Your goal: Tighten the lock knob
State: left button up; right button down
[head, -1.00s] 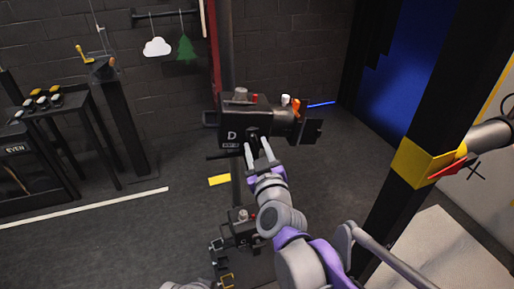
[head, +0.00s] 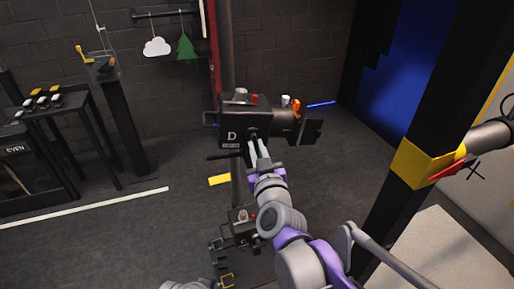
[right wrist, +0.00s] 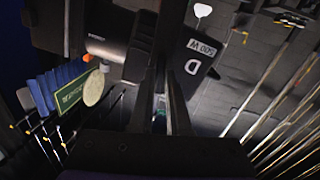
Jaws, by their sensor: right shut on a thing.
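A black lamp housing (head: 231,137) marked D stands on an upright pole in the middle of the head view. In the right wrist view the housing (right wrist: 190,66) shows its D and "500 W" lettering upside down. My right gripper (head: 257,146) reaches up to the side of the housing, its fingers shut on the small dark lock knob. The knob is mostly hidden by the fingers. In the right wrist view the two fingers (right wrist: 162,105) run side by side up to the underside of the housing.
A second dark lamp unit (head: 241,222) sits low on the stand beneath my right arm. A black post with a yellow band (head: 418,163) rises on the right. A black button table (head: 50,108) stands at the left.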

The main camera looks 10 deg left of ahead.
jog(key=m, duration=0.5)
jog(key=shift+r+m+p, duration=0.1)
jog(key=shift+m+p, duration=0.2)
jog(key=shift+p, duration=0.1)
jog(key=m+p, duration=0.1)
jog(key=m, duration=0.3)
jog(key=m+p, duration=0.1)
jog(key=m, duration=0.4)
pick_arm(q)
notch_tip(320, 180, up, 6)
jog(key=w+p, duration=0.1)
jog(key=shift+w+p, duration=0.3)
jog(key=shift+p, duration=0.05)
pick_arm(e)
jog(key=m, duration=0.4)
jog(key=shift+m, duration=0.3)
jog(key=c, duration=0.9)
grip_release()
pick_arm(q)
jog(key=shift+f, duration=0.1)
pick_arm(e)
jog(key=shift+s+d, duration=0.1)
